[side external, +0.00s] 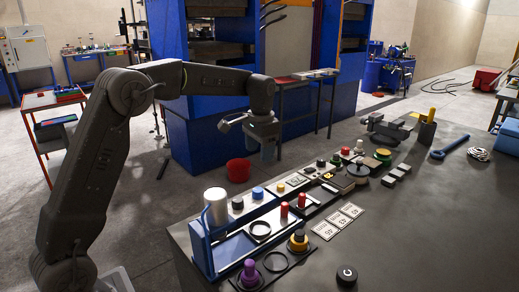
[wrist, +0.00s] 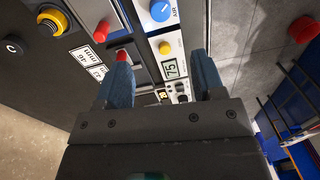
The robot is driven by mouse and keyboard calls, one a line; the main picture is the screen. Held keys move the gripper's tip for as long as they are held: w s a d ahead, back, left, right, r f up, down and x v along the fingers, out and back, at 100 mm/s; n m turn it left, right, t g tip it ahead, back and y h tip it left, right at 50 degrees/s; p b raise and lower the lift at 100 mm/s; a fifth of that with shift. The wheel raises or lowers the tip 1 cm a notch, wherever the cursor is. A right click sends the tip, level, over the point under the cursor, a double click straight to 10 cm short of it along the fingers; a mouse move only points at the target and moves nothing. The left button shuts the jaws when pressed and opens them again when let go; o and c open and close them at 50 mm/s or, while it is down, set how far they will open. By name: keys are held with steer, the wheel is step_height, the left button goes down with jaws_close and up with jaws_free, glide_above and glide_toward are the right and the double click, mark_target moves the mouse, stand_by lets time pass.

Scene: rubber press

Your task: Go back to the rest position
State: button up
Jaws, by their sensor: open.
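My gripper (side external: 268,152) hangs in the air above and behind the far edge of the dark worktable (side external: 400,225), clear of the controls on it. In the wrist view my gripper (wrist: 160,75) has its two blue fingers wide apart, with nothing held between them. The control panel strip with a blue knob (wrist: 163,10), a yellow button (wrist: 165,47) and a small display reading 75 (wrist: 175,68) shows beyond the gap, at a distance. My arm is bent, reaching from the left.
Purple (side external: 249,273) and yellow-black (side external: 298,241) knobs stand nearby. Blue presses rise behind my gripper. A red bucket (side external: 238,170) is on the floor. The table's right front is mostly clear.

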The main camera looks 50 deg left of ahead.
steer(key=s+d+r+t, duration=0.1)
steer(key=s+d+r, duration=0.1)
steer(key=s, duration=0.5)
steer(key=s+d+r+t, duration=0.1)
steer(key=s+d+r, duration=0.1)
steer(key=s+d, duration=0.2)
steer(key=s+d+r+t, duration=0.2)
steer(key=s+d, duration=0.2)
steer(key=s, duration=0.6)
steer(key=shift+s+r+n, duration=0.25)
steer(key=shift+s+n, duration=0.05)
steer(key=shift+s, duration=0.1)
steer(key=s+d+f+t, duration=0.1)
steer(key=s+d+f, duration=0.1)
steer(key=s+f, duration=0.2)
steer(key=s, duration=0.3)
steer(key=shift+s+t+h, duration=0.3)
steer(key=shift+s, duration=0.1)
